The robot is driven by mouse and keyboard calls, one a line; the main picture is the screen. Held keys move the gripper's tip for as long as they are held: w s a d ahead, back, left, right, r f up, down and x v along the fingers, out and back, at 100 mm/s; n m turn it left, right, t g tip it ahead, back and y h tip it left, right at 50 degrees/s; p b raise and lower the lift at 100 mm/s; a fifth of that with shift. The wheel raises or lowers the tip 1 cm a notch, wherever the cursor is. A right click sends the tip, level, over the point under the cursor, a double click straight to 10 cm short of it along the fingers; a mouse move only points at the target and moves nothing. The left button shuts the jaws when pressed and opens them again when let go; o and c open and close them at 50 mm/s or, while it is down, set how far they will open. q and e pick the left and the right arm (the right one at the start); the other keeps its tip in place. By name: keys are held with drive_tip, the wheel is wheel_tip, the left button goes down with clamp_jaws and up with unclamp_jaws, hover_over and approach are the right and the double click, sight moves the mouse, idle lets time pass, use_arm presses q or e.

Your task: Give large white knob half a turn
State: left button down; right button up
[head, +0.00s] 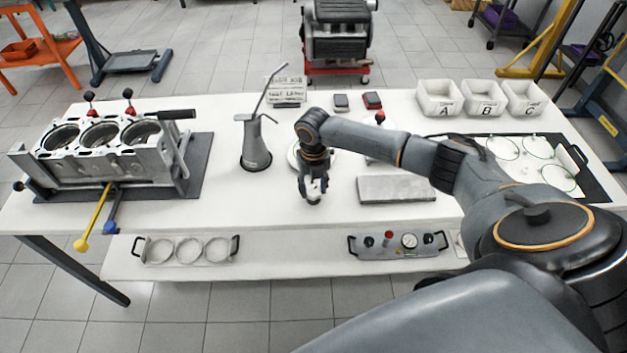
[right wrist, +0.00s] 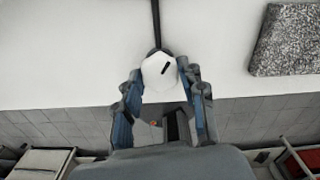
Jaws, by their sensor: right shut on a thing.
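The large white knob (right wrist: 157,72) shows in the right wrist view between the fingers of my right gripper (right wrist: 160,84). Its pale face bears a short slanted black mark, and a dark rod runs from behind it toward the top of the picture. My right gripper (head: 313,193) is shut on the knob, with a finger on each side. In the head view it points down near the front middle of the white table, and only a small white part of the knob (head: 315,187) shows there. My left gripper is not in view.
A grey oil can (head: 255,148) stands left of my right gripper, and a grey flat block (head: 396,189) lies to its right. An engine block (head: 100,155) fills the table's left end. White bins (head: 439,97) stand at the back right. A lower shelf (head: 290,262) holds a gauge panel (head: 397,244).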

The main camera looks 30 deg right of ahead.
sight(313, 190)
drive_tip(key=n+b, duration=0.1)
drive_tip(key=n, duration=0.5)
drive_tip(key=shift+n, duration=0.3)
idle(0.4)
drive_tip(key=o, duration=1.1)
drive_tip(key=shift+o, duration=0.2)
drive_tip(key=shift+r, duration=0.1)
wheel_tip(313, 190, up, 12)
